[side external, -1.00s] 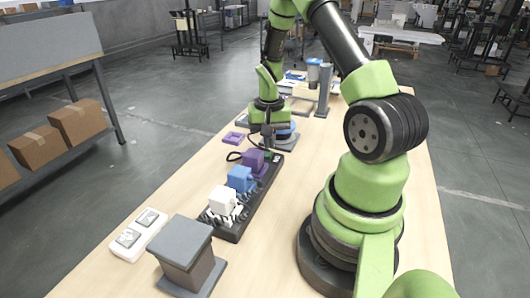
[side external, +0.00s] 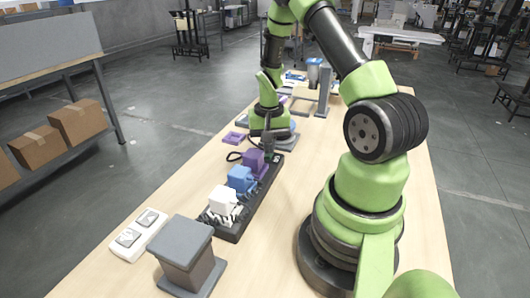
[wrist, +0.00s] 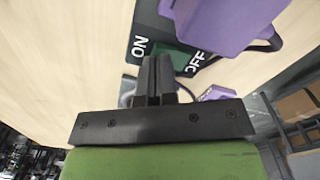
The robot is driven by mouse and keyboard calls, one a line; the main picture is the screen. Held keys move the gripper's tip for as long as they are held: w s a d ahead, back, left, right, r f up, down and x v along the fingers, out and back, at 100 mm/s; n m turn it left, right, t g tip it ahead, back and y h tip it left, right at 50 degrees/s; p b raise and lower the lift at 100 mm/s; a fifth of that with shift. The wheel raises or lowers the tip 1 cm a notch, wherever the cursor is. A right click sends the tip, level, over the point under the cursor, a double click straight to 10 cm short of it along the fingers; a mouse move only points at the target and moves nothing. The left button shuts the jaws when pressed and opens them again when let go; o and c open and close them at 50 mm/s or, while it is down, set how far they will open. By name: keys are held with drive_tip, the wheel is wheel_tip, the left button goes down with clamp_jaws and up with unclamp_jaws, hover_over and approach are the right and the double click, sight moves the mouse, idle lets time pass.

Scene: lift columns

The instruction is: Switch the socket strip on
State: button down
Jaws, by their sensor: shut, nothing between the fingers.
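The dark socket strip (side external: 236,231) lies on the table with a white plug (side external: 223,200), a blue plug (side external: 240,179) and a purple plug (side external: 254,161) in a row. The purple plug also shows in the wrist view (wrist: 213,22). In that view the strip's end bears ON and OFF labels, with a green switch (wrist: 172,55) between them. My gripper (wrist: 157,62) is shut and empty, its fingertips at the switch between the labels; I cannot tell whether they touch it. In the side external view my gripper (side external: 268,154) is at the strip's far end, beyond the purple plug.
A grey block on a base (side external: 187,255) and a white two-switch panel (side external: 138,235) stand at the near left. A purple frame (side external: 233,138) and a black cable lie left of my gripper. A grey stand (side external: 324,90) is farther back. The table's left edge is clear.

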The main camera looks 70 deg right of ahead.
drive_tip(key=shift+f, duration=0.35)
drive_tip(key=shift+r, duration=3.55)
drive_tip(key=w+a+r+n+t, duration=0.2)
drive_tip(key=a+r, duration=0.4)
drive_tip(key=r, duration=0.3)
drive_tip(key=s+a+r+n+t+y, duration=0.1)
drive_tip(key=s+a+r+n+t, duration=0.1)
drive_tip(key=s+a+r, duration=0.3)
drive_tip(key=s+a+r+n+t+y, duration=0.1)
drive_tip(key=s+a+r+n+t, duration=0.2)
drive_tip(key=a, duration=0.8)
wheel_tip(320, 180, up, 3)
drive_tip(key=s+n, duration=0.1)
drive_tip(key=s, duration=0.1)
drive_tip(key=shift+s+a, duration=0.15)
drive_tip(key=shift+s, duration=0.15)
